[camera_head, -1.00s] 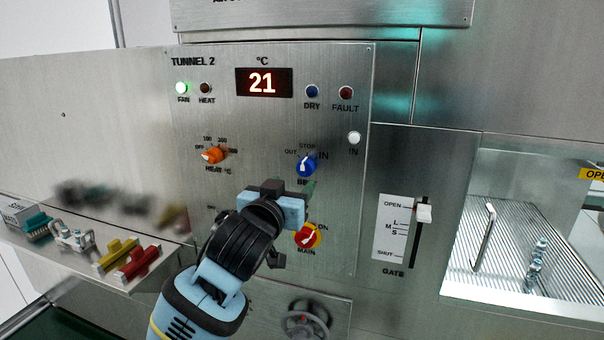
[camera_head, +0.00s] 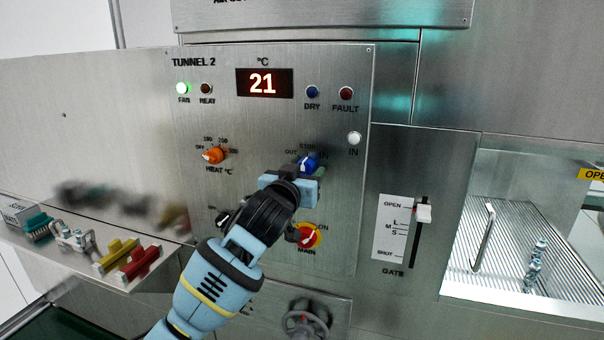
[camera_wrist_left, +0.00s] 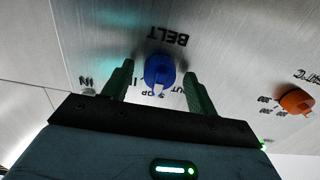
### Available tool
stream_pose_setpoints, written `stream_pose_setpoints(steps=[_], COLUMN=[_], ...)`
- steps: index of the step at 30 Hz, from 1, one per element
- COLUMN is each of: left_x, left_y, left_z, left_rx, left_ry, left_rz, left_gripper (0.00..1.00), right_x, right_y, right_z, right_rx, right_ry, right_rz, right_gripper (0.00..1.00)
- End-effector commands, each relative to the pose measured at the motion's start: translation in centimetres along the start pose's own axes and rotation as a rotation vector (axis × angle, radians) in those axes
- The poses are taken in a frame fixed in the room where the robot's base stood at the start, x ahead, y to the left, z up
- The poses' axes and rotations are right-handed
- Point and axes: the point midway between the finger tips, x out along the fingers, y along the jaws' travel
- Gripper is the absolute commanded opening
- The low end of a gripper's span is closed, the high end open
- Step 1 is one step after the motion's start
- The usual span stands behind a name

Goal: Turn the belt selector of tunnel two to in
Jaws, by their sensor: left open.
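The belt selector (camera_head: 308,161) is a blue knob with a white pointer on the TUNNEL 2 panel (camera_head: 270,130). OUT, STOP and IN labels are around it; the pointer appears to face STOP. My left gripper (camera_head: 305,175) is in front of the knob in the head view and hides its lower part and label. In the left wrist view, upside down, the blue knob (camera_wrist_left: 159,71) sits between the two spread green fingers of the left gripper (camera_wrist_left: 158,80). I see a gap on each side of the knob. My right gripper is not in view.
An orange heat knob (camera_head: 214,156) is left of the selector. The red and yellow main switch (camera_head: 309,236) is just below my gripper. A white IN lamp (camera_head: 354,138) is upper right. The gate slider (camera_head: 424,213) and a handwheel (camera_head: 305,322) are nearby.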

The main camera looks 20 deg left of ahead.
Motion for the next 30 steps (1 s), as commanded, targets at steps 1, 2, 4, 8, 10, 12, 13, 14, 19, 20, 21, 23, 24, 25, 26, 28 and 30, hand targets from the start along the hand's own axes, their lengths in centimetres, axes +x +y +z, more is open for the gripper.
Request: stream_pose_setpoints(steps=[1, 2, 4, 8, 10, 12, 13, 14, 19, 20, 21, 23, 24, 25, 26, 28, 30], left_x=[-0.01, -0.01, -0.01, -0.02, -0.02, -0.02, -0.02, -0.02, -0.02, -0.02, -0.02, -0.02, -0.02, -0.02, -0.02, -0.02, -0.02], left_y=[0.01, 0.00, 0.00, -0.01, -0.01, -0.01, -0.01, -0.01, -0.03, -0.03, -0.03, -0.05, -0.06, -0.07, -0.07, -0.09, -0.10], left_z=[0.01, 0.01, 0.00, 0.01, 0.01, 0.02, 0.02, 0.02, 0.02, 0.02, 0.02, 0.02, 0.02, 0.02, 0.01, -0.01, -0.02], left_rx=[0.000, 0.000, 0.000, 0.000, 0.000, 0.000, 0.001, 0.002, 0.030, 0.039, 0.055, 0.084, 0.108, 0.127, 0.148, 0.201, 0.260], left_ry=[0.000, 0.000, 0.000, 0.000, 0.000, 0.000, 0.000, 0.000, 0.000, 0.000, 0.000, 0.000, 0.000, 0.000, 0.000, 0.000, 0.000], left_rz=[0.000, 0.000, 0.000, 0.000, 0.000, 0.000, 0.000, 0.000, 0.000, 0.000, 0.000, 0.000, 0.000, -0.001, -0.001, -0.001, -0.001], left_gripper=[0.58, 0.54, 0.45, 0.28, 0.19, 0.14, 0.14, 0.14, 0.14, 0.14, 0.14, 0.14, 0.14, 0.14, 0.14, 0.14, 0.14], right_x=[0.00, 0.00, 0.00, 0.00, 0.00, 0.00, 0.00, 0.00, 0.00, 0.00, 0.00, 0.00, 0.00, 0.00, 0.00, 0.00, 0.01], right_y=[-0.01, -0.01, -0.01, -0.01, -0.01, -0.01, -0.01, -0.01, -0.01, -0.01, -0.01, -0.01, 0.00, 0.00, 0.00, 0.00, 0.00], right_z=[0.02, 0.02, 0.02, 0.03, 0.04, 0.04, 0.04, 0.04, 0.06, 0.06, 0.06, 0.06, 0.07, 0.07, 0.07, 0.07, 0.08], right_rx=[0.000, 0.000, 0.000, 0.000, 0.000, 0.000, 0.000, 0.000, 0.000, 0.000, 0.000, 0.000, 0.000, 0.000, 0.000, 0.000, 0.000], right_ry=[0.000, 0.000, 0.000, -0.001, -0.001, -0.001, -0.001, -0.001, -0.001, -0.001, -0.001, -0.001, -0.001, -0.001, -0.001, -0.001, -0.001], right_rz=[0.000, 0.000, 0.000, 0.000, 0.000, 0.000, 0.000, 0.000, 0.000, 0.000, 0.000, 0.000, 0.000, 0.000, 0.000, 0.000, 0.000], right_gripper=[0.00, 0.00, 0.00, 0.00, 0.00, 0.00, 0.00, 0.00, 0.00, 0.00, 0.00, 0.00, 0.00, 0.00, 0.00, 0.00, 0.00])
